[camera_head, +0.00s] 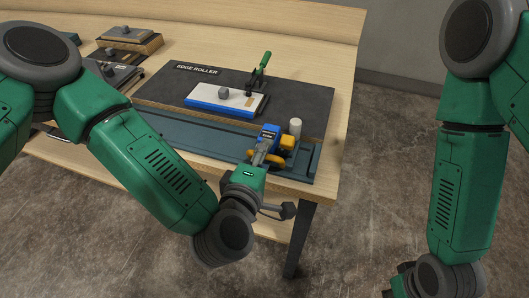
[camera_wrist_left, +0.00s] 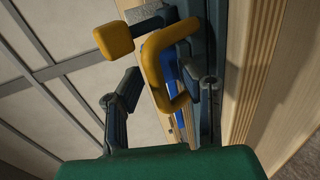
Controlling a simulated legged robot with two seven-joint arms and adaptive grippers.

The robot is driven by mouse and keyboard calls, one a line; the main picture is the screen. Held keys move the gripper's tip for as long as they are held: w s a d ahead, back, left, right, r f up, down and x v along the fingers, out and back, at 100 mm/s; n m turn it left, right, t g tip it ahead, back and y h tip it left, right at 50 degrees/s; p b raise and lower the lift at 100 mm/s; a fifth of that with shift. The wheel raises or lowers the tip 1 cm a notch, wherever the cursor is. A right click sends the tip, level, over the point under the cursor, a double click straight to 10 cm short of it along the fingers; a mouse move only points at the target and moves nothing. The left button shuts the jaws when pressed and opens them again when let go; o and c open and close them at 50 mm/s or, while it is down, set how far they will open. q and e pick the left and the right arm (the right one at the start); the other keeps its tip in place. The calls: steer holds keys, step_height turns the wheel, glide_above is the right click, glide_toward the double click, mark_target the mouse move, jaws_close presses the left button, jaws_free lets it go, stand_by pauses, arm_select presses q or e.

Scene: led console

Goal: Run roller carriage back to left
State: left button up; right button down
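The roller carriage (camera_head: 270,132) is blue with yellow parts and sits at the right end of the blue-grey rail (camera_head: 185,132). A pale upright roller (camera_head: 295,127) stands beside it. My left gripper (camera_head: 264,150) is at the carriage and partly covers it. In the left wrist view my left gripper (camera_wrist_left: 165,92) has its fingers apart, with the yellow looped handle (camera_wrist_left: 153,62) between them. The right finger is close to the handle; I cannot tell whether it touches. A yellow block (camera_wrist_left: 113,40) is on an arm beyond.
A white and blue workpiece (camera_head: 226,101) lies on the dark Edge Roller board (camera_head: 300,92) behind the rail. A green-handled clamp (camera_head: 260,68) stands at its right. Other fixtures (camera_head: 128,36) are at the bench's left. The bench (camera_head: 335,120) ends just right of the rail.

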arm_select(q)
jaws_close()
steer(key=shift+a, duration=0.1)
steer(key=w+a, duration=0.4)
steer(key=a, duration=0.8)
steer(key=w+a+b, duration=0.1)
steer(key=w+a, duration=0.3)
steer(key=a, duration=0.9)
steer(key=w+a+b, duration=0.1)
steer(key=w+a, duration=0.3)
steer(key=a, duration=0.8)
steer(key=shift+a+f, duration=0.15)
steer(key=shift+f, duration=0.15)
steer(key=shift+w+a, duration=0.1)
steer(key=shift+a, duration=0.35)
steer(key=shift+r, duration=0.1)
steer(key=shift+w+a, duration=0.1)
